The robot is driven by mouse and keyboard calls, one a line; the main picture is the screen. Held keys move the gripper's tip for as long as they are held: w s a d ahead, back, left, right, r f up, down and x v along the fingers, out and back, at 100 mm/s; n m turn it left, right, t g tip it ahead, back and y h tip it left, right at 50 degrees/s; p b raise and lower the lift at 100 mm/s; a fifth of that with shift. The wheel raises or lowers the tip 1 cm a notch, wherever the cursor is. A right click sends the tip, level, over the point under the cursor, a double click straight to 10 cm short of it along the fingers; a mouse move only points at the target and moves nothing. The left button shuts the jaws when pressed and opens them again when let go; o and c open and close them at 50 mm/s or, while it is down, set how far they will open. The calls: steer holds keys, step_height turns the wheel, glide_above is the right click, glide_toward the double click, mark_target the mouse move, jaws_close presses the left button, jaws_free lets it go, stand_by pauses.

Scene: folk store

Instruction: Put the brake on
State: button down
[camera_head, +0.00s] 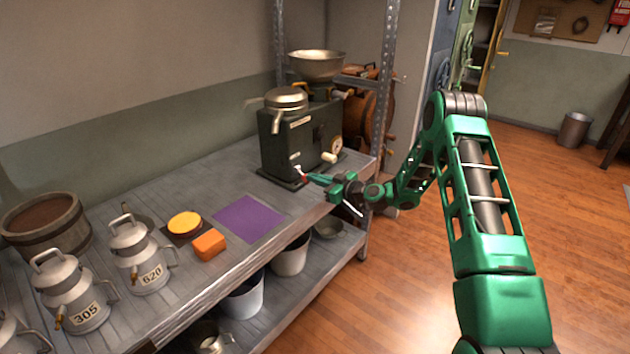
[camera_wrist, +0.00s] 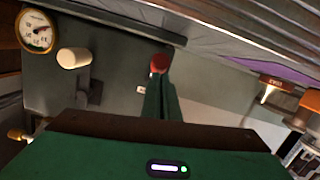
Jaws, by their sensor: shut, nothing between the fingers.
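A dark green machine (camera_head: 285,140) with a metal bowl and spout on top stands at the far right end of the bench. A small red knob (camera_head: 298,169) shows low on its front; I take it for the brake's handle. In the wrist view the red knob (camera_wrist: 159,61) sits right at my fingertips. My gripper (camera_head: 308,176) is shut and empty, its tips pointing at the knob. In the wrist view my gripper (camera_wrist: 160,82) appears as two green fingers held together. I cannot tell whether the tips touch the knob. The lever behind it is mostly hidden.
A cream handle (camera_wrist: 74,58) and a round dial (camera_wrist: 37,31) are left of the knob in the wrist view. An orange block (camera_head: 209,245), a purple mat (camera_head: 248,218) and milk cans (camera_head: 140,254) are on the bench. Buckets (camera_head: 243,297) stand below.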

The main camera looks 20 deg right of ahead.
steer(key=f+v, duration=0.1)
steer(key=v, duration=1)
steer(key=shift+s, duration=0.3)
steer(key=shift+r, duration=0.1)
